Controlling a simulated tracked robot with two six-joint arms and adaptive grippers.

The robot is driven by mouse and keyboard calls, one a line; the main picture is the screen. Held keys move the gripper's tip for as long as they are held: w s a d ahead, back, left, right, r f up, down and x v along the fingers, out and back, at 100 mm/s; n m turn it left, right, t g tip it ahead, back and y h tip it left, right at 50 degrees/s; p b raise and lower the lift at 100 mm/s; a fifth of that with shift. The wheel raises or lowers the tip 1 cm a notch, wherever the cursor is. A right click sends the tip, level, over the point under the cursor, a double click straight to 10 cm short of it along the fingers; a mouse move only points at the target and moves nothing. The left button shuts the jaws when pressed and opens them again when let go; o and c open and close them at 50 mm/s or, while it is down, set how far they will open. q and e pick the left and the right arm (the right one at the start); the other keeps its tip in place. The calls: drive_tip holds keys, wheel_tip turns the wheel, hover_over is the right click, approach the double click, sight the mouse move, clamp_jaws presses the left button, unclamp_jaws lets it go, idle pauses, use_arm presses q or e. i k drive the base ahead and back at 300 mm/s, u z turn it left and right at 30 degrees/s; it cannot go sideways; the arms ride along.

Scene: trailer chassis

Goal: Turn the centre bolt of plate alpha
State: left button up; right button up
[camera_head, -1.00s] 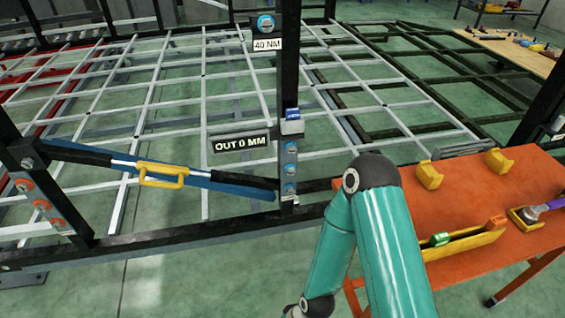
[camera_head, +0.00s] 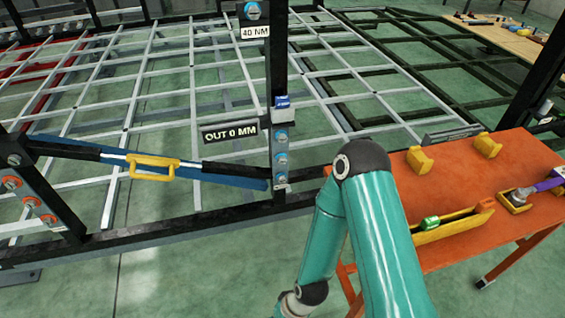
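A metal plate (camera_head: 281,172) with several blue-ringed bolts in a column stands on the black upright post; its centre bolt (camera_head: 281,159) is in clear view. A second plate (camera_head: 22,181) with orange-ringed bolts is on the slanted post at the left. No label shows which one is alpha. A black sign (camera_head: 230,132) beside the post reads OUT 0 MM. My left gripper is out of view.
A strut with a yellow handle (camera_head: 152,167) runs from the left post to the upright post. Green floor shows at the lower left.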

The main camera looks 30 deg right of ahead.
sight(281, 158)
drive_tip(key=u, duration=1.8)
drive_tip(key=i, duration=0.1)
drive_tip(key=z, duration=3.25)
drive_tip(key=k, duration=0.95)
drive_tip(key=u, duration=0.3)
drive_tip(key=i, duration=1)
drive_tip(key=u, duration=0.1)
